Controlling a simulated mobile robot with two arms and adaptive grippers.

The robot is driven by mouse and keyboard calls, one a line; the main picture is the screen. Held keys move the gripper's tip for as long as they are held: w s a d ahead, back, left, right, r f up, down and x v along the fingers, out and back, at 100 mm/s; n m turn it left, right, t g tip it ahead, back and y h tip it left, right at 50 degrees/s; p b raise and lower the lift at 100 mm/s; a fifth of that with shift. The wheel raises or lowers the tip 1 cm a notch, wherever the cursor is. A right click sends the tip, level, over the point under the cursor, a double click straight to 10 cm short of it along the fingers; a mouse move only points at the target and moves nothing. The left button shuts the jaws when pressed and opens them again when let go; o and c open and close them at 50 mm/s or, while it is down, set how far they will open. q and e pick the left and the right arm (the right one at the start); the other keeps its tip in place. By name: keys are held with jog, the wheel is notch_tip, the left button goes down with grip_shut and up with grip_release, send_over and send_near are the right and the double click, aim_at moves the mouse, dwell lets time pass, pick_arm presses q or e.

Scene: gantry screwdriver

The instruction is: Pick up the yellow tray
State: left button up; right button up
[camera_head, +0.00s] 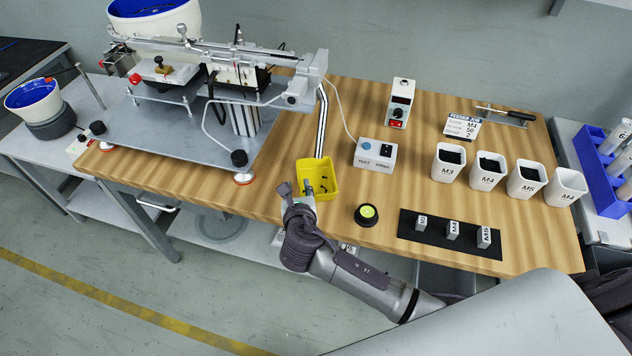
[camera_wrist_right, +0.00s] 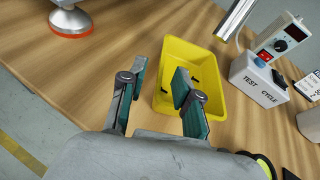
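The yellow tray (camera_head: 327,171) sits on the wooden workbench below the end of a metal chute, with a few small dark pieces inside. It also shows in the right wrist view (camera_wrist_right: 222,108). My right gripper (camera_head: 297,188) is at the tray's near left side. In the wrist view, the right gripper (camera_wrist_right: 160,72) is open, with one finger outside the tray's left wall and the other over its inside. I cannot tell whether either finger touches the wall. My left gripper is not in view.
The feeder machine (camera_head: 205,110) stands left of the tray. A test-cycle box (camera_head: 375,154) and a round black-and-green button (camera_head: 366,215) are to the right. Several white cups (camera_head: 448,163) and a black strip with labelled blocks (camera_head: 450,234) lie further right.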

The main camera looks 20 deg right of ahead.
aim_at(316, 180)
jog(key=shift+d+x, duration=0.1)
jog(key=shift+x, duration=1.5)
jog(key=shift+d+x, duration=0.15)
jog(key=shift+x, duration=1.4)
jog(key=shift+r, duration=0.15)
jog(key=shift+s, duration=0.1)
grip_shut()
